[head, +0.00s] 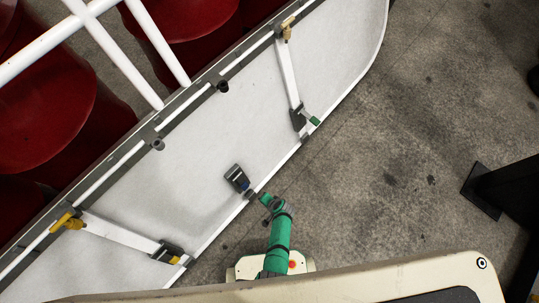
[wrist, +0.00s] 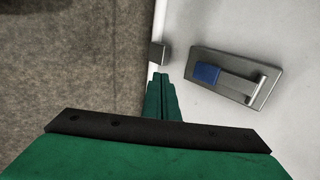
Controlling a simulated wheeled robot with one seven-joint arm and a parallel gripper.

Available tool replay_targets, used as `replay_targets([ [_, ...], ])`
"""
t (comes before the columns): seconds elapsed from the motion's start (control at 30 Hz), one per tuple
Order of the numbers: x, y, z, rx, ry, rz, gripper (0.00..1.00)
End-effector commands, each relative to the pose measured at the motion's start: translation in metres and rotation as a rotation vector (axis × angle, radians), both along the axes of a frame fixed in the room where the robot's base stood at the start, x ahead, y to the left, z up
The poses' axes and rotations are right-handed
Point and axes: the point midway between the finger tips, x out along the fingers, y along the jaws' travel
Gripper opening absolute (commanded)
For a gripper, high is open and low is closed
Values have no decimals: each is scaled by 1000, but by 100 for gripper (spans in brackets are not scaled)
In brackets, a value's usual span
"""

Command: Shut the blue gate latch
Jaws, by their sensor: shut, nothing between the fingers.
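The blue gate latch (head: 236,178) is a dark grey plate on the pale panel, near the panel's lower edge. In the wrist view its blue handle (wrist: 207,73) lies on the left part of the plate (wrist: 225,92), with a metal bar (wrist: 262,90) at the right end. A small grey block (wrist: 156,53) sits on the white edge, apart from the plate. My gripper (head: 260,196) is beside the latch at the panel edge. In the wrist view its green fingers (wrist: 164,78) are together and empty, just below the block and left of the blue handle. I cannot tell whether they touch the block.
A green-tipped latch (head: 313,120) is up to the right, and a yellow-tipped latch (head: 174,259) is down to the left, each with a pale bar. White rails (head: 100,40) and red seats (head: 45,110) lie behind the panel (head: 180,170). A black post (head: 495,190) stands right; grey floor is clear between.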

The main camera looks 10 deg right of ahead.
Motion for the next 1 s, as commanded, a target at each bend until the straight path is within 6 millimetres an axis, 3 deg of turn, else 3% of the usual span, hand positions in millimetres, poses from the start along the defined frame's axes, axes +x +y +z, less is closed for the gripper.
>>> replay_targets([
  [0.3,-27,-22,12,0,0,3,0],
  [1.0,-29,-25,13,-2,0,1,0],
])
